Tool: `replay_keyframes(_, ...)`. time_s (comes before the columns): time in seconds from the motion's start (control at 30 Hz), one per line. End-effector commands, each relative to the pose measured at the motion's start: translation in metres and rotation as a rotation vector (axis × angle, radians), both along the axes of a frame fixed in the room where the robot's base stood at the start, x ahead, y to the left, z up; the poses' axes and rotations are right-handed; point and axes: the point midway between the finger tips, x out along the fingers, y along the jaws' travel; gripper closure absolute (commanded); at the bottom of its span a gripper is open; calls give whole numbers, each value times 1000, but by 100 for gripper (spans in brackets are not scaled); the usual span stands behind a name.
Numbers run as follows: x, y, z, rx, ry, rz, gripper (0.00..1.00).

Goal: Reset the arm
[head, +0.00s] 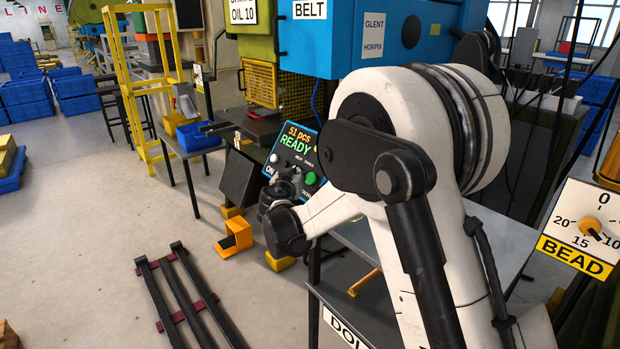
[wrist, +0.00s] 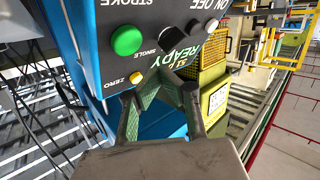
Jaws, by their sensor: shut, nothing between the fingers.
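My arm (head: 415,180) is white and black and fills the right middle of the head view. It is bent, with my gripper (head: 288,182) low in front of the press control panel (head: 297,139). The panel's screen reads "51 pcs READY", and a green button (head: 310,178) shows beside the gripper. In the wrist view my gripper (wrist: 160,82) is shut and empty, its fingers overlapping the panel face. The panel appears turned there, with the green button (wrist: 127,40) and a yellow zero button (wrist: 135,78). Contact between fingertips and panel cannot be told.
The blue press (head: 400,45) stands behind my arm. A table with a blue bin (head: 198,135) and a yellow rack (head: 150,80) stand to the left. A bead dial (head: 585,230) is at right. Open floor lies left.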

Motion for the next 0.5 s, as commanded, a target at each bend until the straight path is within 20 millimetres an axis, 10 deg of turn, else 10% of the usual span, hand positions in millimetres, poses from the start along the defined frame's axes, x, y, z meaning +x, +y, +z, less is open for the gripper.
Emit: replay_keyframes(0.5, -8, 7, 9, 0, 2, -2, 100)
